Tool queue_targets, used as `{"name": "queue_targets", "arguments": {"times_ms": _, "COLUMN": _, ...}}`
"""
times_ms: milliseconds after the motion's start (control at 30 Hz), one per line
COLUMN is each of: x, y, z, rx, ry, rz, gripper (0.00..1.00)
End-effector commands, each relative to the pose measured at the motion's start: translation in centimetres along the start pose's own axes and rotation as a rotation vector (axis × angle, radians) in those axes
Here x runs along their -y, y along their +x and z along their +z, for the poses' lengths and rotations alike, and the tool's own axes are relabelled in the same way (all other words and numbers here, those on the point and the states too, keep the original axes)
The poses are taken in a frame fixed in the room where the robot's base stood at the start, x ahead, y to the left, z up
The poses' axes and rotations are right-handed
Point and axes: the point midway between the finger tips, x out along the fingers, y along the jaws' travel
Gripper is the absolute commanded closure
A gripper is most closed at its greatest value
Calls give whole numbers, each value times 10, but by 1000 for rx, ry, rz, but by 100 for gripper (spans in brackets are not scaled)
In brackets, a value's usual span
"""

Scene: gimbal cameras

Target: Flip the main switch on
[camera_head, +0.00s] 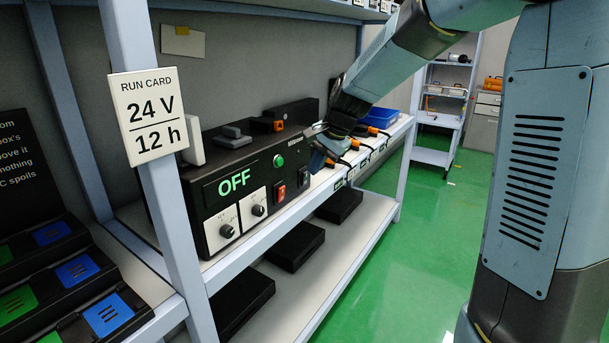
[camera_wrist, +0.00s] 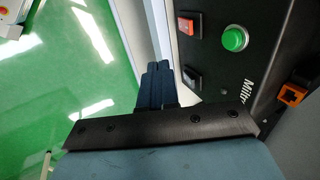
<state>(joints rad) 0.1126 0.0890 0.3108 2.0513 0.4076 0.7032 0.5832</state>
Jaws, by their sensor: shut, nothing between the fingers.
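The black power unit (camera_head: 240,168) stands on the shelf, its display (camera_head: 234,181) reading OFF in green. Its front panel has a red rocker switch (camera_head: 279,191), a darker rocker (camera_head: 303,175) and a green round button (camera_head: 279,160). In the wrist view the red rocker (camera_wrist: 188,25), dark rocker (camera_wrist: 192,77) and green button (camera_wrist: 234,39) show. No label telling which is the main switch is readable. My gripper (camera_wrist: 158,80) is shut and empty, its tips beside the dark rocker; I cannot tell if they touch. In the head view it is partly hidden by my arm.
Two knobs (camera_head: 227,231) (camera_head: 258,210) sit left of the rockers. A card (camera_head: 147,114) reading 24 V, 12 h hangs on the shelf post (camera_head: 170,215). Orange-handled tools and a blue bin (camera_head: 381,117) lie farther along the shelf. The green floor (camera_head: 430,230) at right is clear.

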Motion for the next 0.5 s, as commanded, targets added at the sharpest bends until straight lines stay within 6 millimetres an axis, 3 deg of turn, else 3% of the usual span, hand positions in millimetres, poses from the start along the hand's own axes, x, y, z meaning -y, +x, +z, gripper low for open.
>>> {"name": "queue_targets", "arguments": {"times_ms": 500, "x": 0, "y": 86, "z": 1, "rx": 3, "ry": 0, "rz": 2, "gripper": 100}}
